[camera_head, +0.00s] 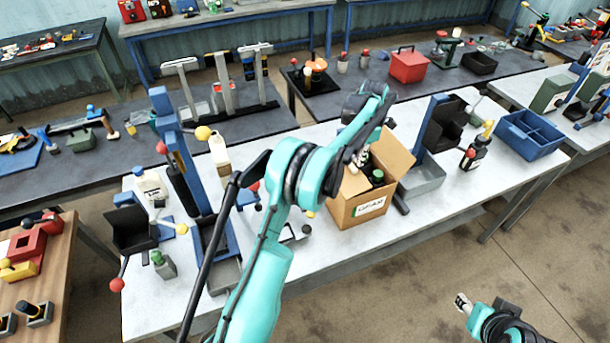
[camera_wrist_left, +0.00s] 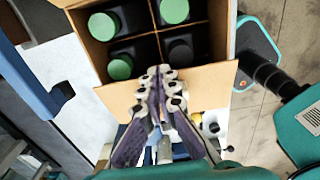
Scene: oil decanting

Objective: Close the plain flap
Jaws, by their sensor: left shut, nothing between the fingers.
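The cardboard box (camera_head: 358,207) stands on the white table with a label on its front side. One plain-looking flap (camera_head: 396,157) stands up on its right side in the head view. In the left wrist view, another bare flap (camera_wrist_left: 212,86) spreads outward at the box's near side. Several dark bottles with green caps (camera_wrist_left: 120,67) sit in the divided compartments. My left gripper (camera_wrist_left: 162,75) is shut and empty, its tips over the near flap by the box opening; contact is unclear. My right gripper (camera_head: 463,303) is low at the right, away from the box, its fingers too small to judge.
A grey tray (camera_head: 422,178) with a blue post stands close to the right of the box. A blue crate (camera_head: 530,136) and a dark bottle (camera_head: 474,153) stand farther right. A blue stand (camera_head: 180,150) and white bottles are left. Bare tabletop lies in front of the tray.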

